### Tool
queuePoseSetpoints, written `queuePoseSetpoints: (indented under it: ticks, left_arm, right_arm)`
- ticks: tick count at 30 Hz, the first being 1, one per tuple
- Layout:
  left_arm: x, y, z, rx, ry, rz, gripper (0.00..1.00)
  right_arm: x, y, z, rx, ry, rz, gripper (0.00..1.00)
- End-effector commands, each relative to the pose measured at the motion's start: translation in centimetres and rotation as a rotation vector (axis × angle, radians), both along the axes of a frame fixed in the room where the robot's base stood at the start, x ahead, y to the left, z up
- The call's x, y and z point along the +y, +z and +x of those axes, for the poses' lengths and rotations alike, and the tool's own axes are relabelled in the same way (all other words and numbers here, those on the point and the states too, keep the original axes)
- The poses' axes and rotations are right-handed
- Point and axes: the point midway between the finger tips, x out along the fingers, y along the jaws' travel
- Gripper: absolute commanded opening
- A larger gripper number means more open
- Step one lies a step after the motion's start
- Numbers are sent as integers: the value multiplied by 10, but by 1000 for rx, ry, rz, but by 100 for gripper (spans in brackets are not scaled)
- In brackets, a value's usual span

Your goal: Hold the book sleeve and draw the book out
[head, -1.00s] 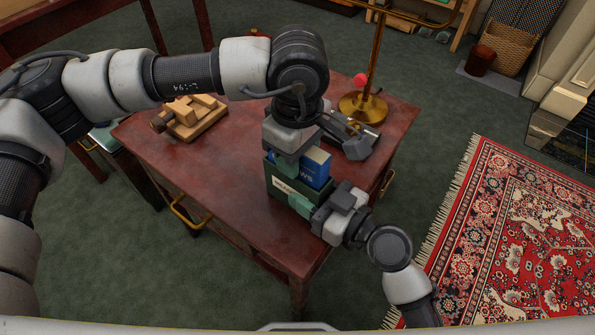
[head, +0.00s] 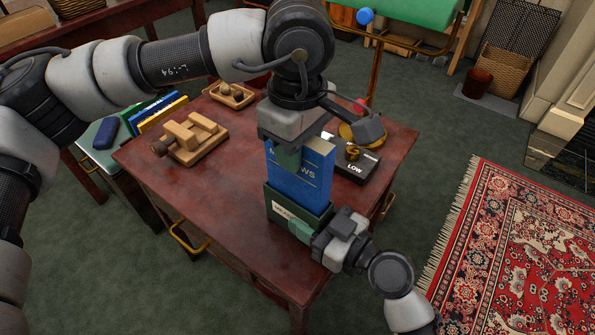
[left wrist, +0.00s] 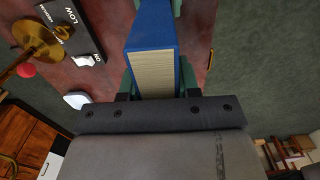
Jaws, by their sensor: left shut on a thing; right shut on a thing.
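The blue book (head: 300,180) stands upright, mostly out of the top of the dark green book sleeve (head: 290,212), its lower end still inside. My left gripper (head: 290,155) is shut on the top of the book from above; the left wrist view shows the book (left wrist: 150,62) with its pale page edges between the fingers. My right gripper (head: 308,230) is shut on the lower front side of the sleeve, which stands on the red-brown table (head: 200,200). The inside of the sleeve is hidden.
A brass lamp with a green shade (head: 415,22) and a black box marked LOW (head: 355,165) stand behind the book. A wooden clamp-like tool (head: 190,138) and a small tray (head: 232,95) lie to the left. The table's front left is clear.

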Motion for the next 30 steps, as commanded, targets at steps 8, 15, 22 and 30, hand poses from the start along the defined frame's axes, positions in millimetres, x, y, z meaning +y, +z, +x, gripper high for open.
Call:
queuePoseSetpoints:
  ticks: [8, 15, 22, 30]
  left_arm:
    - [-1, 74, 0, -4, 1, -2, 0]
    - [0, 106, 0, -1, 0, -1, 0]
    - [0, 111, 0, 0, -1, 0, 0]
    - [0, 110, 0, 0, -1, 0, 0]
  right_arm:
    - [0, 0, 0, 1, 0, -1, 22]
    - [0, 0, 0, 1, 0, 0, 22]
    - [0, 0, 0, 1, 0, 0, 22]
    - [0, 0, 0, 1, 0, -1, 68]
